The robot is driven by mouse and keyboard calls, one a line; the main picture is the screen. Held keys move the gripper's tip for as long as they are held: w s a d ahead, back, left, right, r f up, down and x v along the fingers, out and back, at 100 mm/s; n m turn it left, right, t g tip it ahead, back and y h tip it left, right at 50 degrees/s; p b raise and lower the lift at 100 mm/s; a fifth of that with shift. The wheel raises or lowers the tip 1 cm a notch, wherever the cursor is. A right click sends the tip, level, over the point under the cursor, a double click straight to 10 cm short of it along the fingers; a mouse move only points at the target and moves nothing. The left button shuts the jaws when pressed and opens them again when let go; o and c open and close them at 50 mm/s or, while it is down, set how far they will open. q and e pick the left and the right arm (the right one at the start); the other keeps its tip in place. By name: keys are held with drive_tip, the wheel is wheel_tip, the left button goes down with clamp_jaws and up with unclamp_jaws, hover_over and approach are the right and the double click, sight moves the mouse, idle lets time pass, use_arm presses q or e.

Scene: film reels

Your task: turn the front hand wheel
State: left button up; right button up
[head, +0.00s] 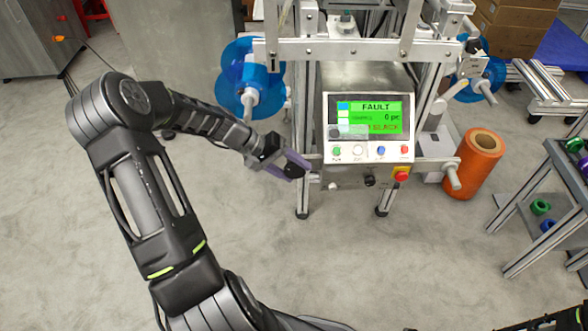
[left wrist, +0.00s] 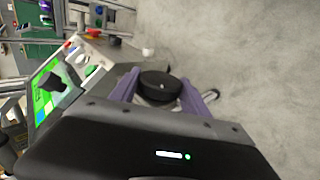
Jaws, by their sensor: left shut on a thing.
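The hand wheel is a small black round wheel at the left side of the machine, below the display panel. In the left wrist view the hand wheel (left wrist: 160,83) sits between the two purple fingers of my left gripper (left wrist: 160,92), which are shut on its sides. In the head view my left gripper (head: 288,166) reaches in from the left at the machine's lower left corner and partly hides the hand wheel (head: 294,171). The right gripper is not in view.
The machine's panel (head: 364,152) has a green screen reading FAULT, a row of buttons and a red stop button (head: 401,173). A blue reel (head: 238,75) hangs above my left gripper. An orange roll (head: 474,165) stands at the right. The floor at front is clear.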

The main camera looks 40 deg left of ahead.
use_arm(q)
drive_tip(key=t+h+b, duration=0.1)
drive_tip(key=t+h, duration=0.1)
drive_tip(key=t+h+b, duration=0.2)
drive_tip(key=h, duration=0.1)
drive_tip(key=shift+a+f, duration=0.1)
drive_tip(key=shift+f, duration=0.3)
drive_tip(key=shift+t+h+b, duration=0.8)
drive_tip(key=shift+h, duration=0.1)
drive_tip(key=shift+r+t+h+b, duration=0.1)
drive_tip(key=shift+t+h+b, duration=0.3)
drive_tip(key=shift+h, duration=0.3)
drive_tip(key=o, duration=1.3)
drive_tip(key=shift+o, duration=0.2)
drive_tip(key=v, duration=0.7)
drive_tip(key=shift+s+a, duration=0.3)
